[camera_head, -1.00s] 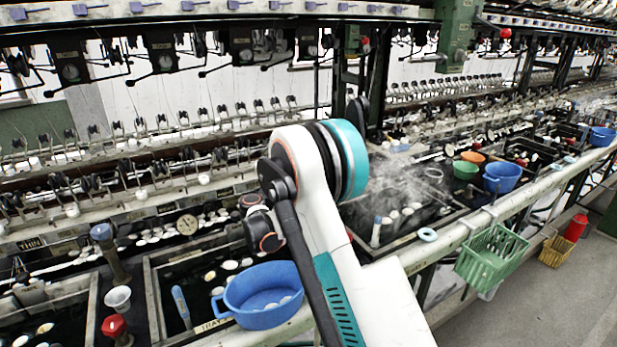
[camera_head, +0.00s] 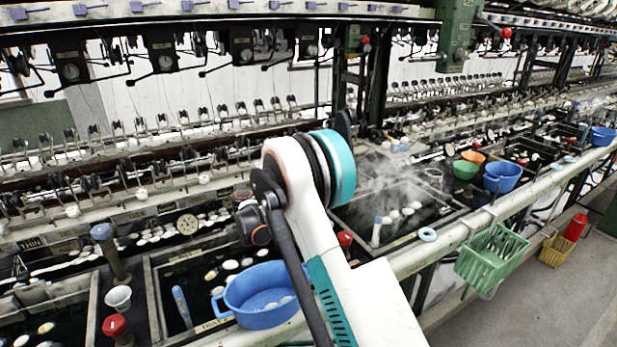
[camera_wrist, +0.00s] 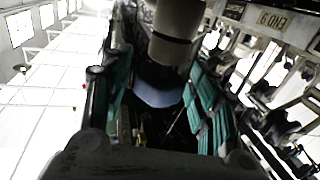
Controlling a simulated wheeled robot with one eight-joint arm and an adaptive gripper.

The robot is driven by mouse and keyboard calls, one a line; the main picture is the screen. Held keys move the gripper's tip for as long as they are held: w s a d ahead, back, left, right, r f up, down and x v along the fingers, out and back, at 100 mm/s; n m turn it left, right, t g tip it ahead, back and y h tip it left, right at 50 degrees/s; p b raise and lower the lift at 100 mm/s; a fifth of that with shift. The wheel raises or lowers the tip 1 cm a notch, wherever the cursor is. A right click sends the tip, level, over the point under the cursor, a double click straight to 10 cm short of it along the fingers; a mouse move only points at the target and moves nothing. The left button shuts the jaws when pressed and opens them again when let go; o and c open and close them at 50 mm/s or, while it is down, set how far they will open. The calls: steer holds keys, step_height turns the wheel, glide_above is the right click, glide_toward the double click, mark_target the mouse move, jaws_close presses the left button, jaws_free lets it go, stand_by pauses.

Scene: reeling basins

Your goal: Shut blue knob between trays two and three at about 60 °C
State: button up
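In the wrist view, my gripper (camera_wrist: 162,100) has its teal-padded fingers apart, one on each side of a blue knob (camera_wrist: 158,88) on a grey stem (camera_wrist: 175,30). I cannot tell whether the pads touch it. In the head view, my arm hides the gripper and this knob. A red knob (camera_head: 345,238) shows just right of my arm. The tray (camera_head: 150,290) with the blue basin is left of my arm, and a steaming tray (camera_head: 400,245) is right of it. A round dial (camera_head: 187,224) stands behind the left tray; its reading is too small to tell.
Another blue knob (camera_head: 102,232) and red knob (camera_head: 115,325) stand farther left, by a white cup (camera_head: 118,298). A blue basin (camera_head: 262,294) sits close to my arm. A green basket (camera_head: 491,256) hangs on the front rail.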

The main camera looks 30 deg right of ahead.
steer(key=v, duration=1.2)
stand_by(0.5)
